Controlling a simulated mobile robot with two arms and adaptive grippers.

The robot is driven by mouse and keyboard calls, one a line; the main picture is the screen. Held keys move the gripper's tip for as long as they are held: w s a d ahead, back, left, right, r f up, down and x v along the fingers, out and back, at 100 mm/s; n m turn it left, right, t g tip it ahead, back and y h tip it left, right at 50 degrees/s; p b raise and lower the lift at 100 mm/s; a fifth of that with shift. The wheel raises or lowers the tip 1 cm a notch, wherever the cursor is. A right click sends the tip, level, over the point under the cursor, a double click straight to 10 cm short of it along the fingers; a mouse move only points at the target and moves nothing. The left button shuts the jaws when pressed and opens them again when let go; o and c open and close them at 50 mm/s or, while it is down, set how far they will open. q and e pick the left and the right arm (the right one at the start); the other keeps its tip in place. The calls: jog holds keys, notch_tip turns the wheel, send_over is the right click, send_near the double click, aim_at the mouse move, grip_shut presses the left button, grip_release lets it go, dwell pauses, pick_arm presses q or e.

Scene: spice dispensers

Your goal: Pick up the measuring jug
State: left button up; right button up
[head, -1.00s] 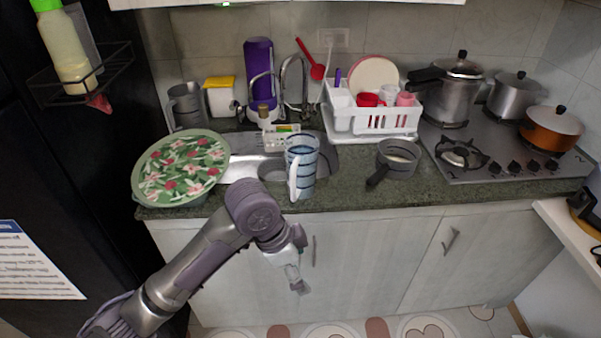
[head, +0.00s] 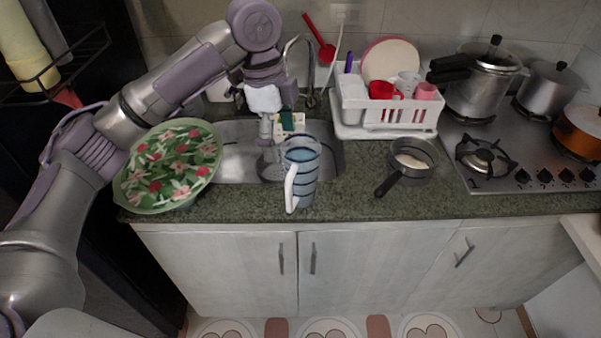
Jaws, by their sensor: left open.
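The measuring jug (head: 303,172) is a clear bluish jug with dark bands and a white handle facing the front left. It stands upright on the counter at the front edge of the sink. My left gripper (head: 268,135) is above the sink, behind and to the left of the jug, pointing down. It is open and apart from the jug; its fingers show small and partly unclear against the sink. My right gripper does not show.
A floral green-rimmed dish (head: 170,165) lies left of the sink, under my left arm. A white dish rack (head: 385,118) stands behind right. A small saucepan (head: 410,163) sits right of the jug. The stove (head: 515,165) holds pots. Counter between jug and saucepan is clear.

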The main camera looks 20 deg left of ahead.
aim_at(290, 172)
pick_arm(q)
jog(key=f, duration=0.3)
jog(key=d+f+p, duration=0.1)
jog(key=f, duration=0.2)
jog(key=f+p, duration=0.1)
jog(key=f, duration=0.2)
jog(key=shift+d, duration=0.2)
jog(key=shift+w+f, duration=0.15)
jog(key=shift+f, duration=0.45)
jog(key=shift+d, duration=0.1)
jog(key=c, duration=1.5)
grip_shut()
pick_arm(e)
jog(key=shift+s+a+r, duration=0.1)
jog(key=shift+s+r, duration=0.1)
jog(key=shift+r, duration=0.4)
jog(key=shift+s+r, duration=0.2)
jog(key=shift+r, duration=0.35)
pick_arm(q)
jog(key=shift+r, duration=0.3)
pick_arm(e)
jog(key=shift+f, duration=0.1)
